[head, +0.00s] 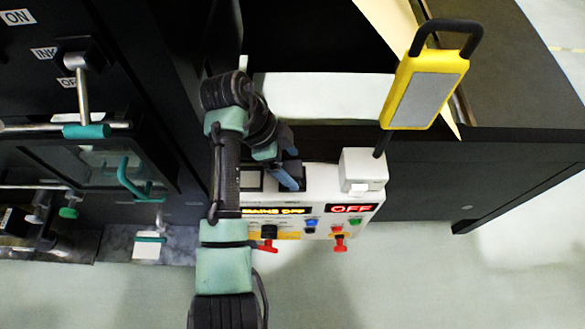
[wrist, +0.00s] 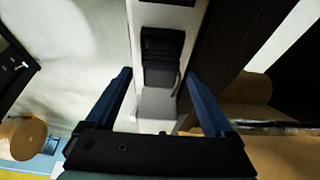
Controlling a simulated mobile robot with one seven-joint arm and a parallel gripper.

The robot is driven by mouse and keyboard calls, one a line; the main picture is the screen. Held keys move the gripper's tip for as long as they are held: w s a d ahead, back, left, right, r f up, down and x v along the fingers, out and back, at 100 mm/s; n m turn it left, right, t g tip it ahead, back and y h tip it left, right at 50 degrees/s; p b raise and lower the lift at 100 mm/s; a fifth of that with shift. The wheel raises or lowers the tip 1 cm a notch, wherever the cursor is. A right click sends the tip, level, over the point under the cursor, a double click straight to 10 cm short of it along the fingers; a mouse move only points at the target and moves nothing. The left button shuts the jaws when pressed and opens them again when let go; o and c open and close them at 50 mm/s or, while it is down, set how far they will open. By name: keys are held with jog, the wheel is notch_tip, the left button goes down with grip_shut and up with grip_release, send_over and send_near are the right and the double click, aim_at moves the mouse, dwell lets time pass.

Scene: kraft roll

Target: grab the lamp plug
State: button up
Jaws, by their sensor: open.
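A yellow lamp (head: 425,90) with a grey face and black handle stands at the upper right in the head view. Its dark stem runs down to a pale block (head: 363,168) on the white control box (head: 318,180). I cannot tell for certain whether this block is the lamp plug.
A dark cabinet (head: 500,80) stands behind and right of the box. A black machine (head: 30,100) with levers and a teal handle (head: 130,178) is at the left. Red knobs (head: 339,241) stick out from the box front. Pale floor (head: 400,285) is clear in front.

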jog(key=shift+x, duration=0.75)
grip_shut()
